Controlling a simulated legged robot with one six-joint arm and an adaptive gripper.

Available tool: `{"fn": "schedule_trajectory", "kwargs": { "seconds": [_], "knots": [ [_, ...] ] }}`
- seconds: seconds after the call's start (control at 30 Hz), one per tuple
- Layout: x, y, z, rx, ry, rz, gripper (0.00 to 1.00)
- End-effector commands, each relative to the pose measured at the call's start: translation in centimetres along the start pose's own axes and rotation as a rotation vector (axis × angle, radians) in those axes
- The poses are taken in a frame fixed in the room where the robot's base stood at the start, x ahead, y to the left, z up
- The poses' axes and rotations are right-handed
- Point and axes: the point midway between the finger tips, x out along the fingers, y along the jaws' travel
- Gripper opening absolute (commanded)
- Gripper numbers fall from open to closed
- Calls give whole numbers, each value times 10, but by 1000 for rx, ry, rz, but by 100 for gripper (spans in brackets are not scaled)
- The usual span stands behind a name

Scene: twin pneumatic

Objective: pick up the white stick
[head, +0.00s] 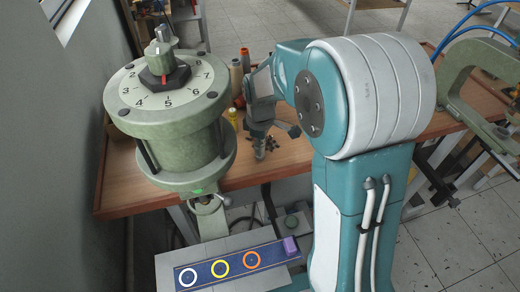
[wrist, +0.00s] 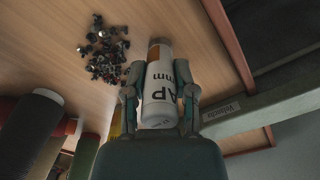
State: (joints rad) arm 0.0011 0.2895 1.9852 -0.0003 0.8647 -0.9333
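In the head view my gripper (head: 266,132) points down over the wooden bench, behind the big dial device.
Small dark screws (wrist: 103,50) lie on the wooden bench (head: 135,190) near my gripper. Spools (head: 236,75) and a yellow item (head: 232,117) stand just left of it. The round dial device (head: 165,90) stands at left. A blue panel (head: 236,262) with coloured rings is below.

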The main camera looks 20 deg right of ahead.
Motion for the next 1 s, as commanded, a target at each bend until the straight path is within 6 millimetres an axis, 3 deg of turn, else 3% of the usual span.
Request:
{"fn": "schedule_trajectory", "kwargs": {
  "seconds": [0.27, 0.43, 0.57, 0.9, 1.0],
  "knots": [
    [0, -1, 0, 0, -1, -3, 0],
    [-11, 0, 0, 0, 0, -1, 0],
    [-32, 0, 0, 0, 2, 2, 0],
    [-96, -40, 40, 0, 2, 3, 0],
    [-103, -56, 56, 2, 1, 2, 0]
  ]
}}
